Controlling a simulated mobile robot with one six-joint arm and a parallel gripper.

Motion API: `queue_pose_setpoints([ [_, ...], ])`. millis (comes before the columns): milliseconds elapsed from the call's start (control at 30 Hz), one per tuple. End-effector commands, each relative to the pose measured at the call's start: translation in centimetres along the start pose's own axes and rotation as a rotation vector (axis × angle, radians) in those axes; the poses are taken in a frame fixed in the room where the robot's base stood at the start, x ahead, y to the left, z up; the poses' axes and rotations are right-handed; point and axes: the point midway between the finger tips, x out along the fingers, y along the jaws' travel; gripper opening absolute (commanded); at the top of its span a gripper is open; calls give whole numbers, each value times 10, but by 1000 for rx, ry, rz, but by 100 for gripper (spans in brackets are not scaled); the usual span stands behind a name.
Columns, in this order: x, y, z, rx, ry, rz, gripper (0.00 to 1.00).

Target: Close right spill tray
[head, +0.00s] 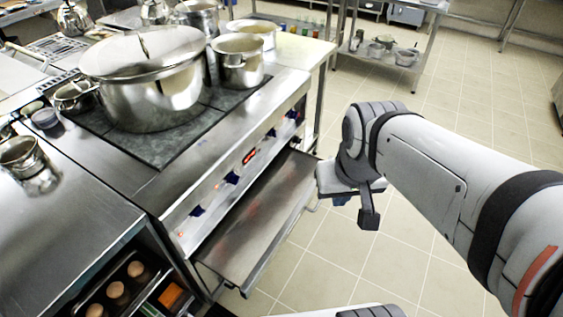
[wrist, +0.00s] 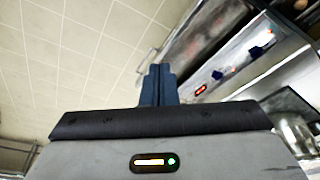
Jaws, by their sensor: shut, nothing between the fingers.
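The spill tray (head: 262,215) is a flat steel tray under the stove front. It stands pulled out, with its front edge well clear of the stove face. My gripper (head: 342,200) is just to the right of the tray's far front corner in the head view; whether it touches the tray I cannot tell. In the wrist view my gripper's dark blue fingers (wrist: 157,82) are together with nothing between them. The tray (wrist: 196,32) also shows in the wrist view, just beyond and to the right of the fingertips.
The stove front (head: 240,165) has blue knobs and a red display. A large lidded stockpot (head: 150,90) and smaller pots stand on top. An open compartment with round brown items (head: 115,290) lies at lower left.

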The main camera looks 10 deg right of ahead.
Motion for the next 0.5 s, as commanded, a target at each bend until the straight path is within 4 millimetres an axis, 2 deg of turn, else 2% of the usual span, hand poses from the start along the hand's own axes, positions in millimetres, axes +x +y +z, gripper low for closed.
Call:
queue_pose_setpoints([
  [167, 0, 0, 0, 0, 0, 0, 0],
  [267, 10, -1, 1, 27, -13, -14, 0],
  [367, 40, -1, 3, 131, -54, -61, 0],
  [467, 90, -8, 4, 327, -125, -147, 0],
  [500, 114, -12, 4, 429, -160, -189, 0],
])
